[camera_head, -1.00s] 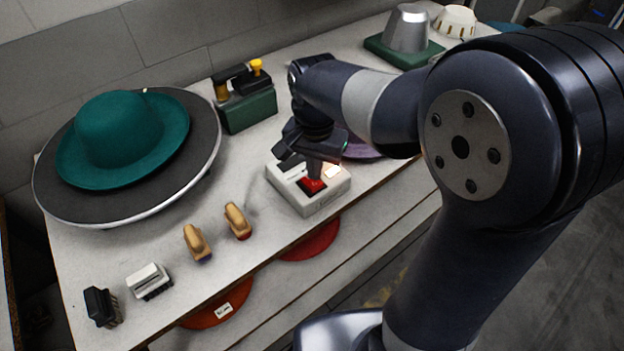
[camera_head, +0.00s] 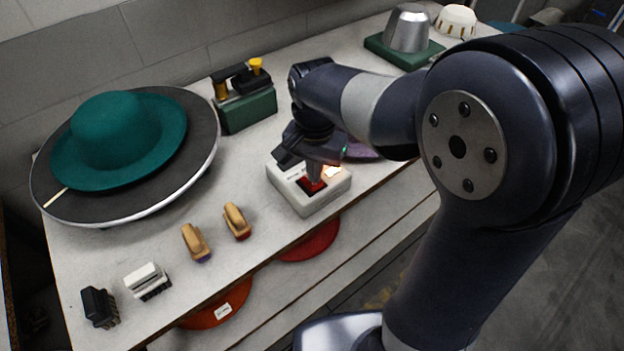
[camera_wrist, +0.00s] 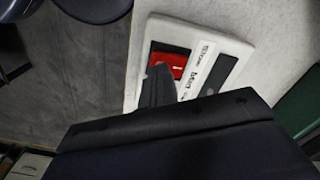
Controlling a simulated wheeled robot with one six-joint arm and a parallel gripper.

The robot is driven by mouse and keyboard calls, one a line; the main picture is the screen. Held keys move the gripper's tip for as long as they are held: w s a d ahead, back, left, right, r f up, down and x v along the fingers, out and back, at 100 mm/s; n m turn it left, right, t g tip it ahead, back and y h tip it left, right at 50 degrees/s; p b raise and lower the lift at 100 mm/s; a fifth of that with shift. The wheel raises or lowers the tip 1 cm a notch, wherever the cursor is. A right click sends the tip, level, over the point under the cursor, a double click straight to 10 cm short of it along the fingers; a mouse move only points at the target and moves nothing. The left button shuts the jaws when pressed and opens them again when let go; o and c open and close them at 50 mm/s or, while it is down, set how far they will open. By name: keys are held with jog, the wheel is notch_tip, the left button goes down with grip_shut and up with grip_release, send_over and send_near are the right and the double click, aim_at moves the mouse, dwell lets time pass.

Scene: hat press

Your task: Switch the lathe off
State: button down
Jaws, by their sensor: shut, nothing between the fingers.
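A dark grey round disc (camera_head: 205,160) carries the teal brimmed hat (camera_head: 118,130) at the left of the bench. A pale stripe lies by the brim at the near left. The pale switch box (camera_head: 318,203) stands near the bench's front edge, with a red switch (camera_head: 309,187) and a bright glowing spot (camera_head: 332,171) on top. My gripper (camera_head: 314,178) is shut and points down at the switch. In the wrist view its fingertips (camera_wrist: 160,70) overlap the red switch (camera_wrist: 172,62); I cannot tell whether they press it. The glowing spot is out of sight there.
Two wooden-handled tools (camera_head: 196,243), a white brush (camera_head: 148,281) and a black brush (camera_head: 99,306) lie in front. A green-based device (camera_head: 247,107) stands behind the box. A metal block on a green base (camera_head: 406,38) is at the back right.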

jog(key=shift+f+b, duration=0.45)
jog(key=shift+f, duration=0.25)
dwell(0.3)
notch_tip(320, 180, up, 7)
jog(key=p, duration=0.6)
jog(key=shift+r, duration=0.1)
jog(key=shift+f, duration=0.25)
notch_tip(320, 180, down, 7)
jog(key=b, duration=0.6)
jog(key=shift+r, duration=0.3)
notch_tip(320, 180, up, 9)
jog(key=p, duration=0.7)
dwell(1.3)
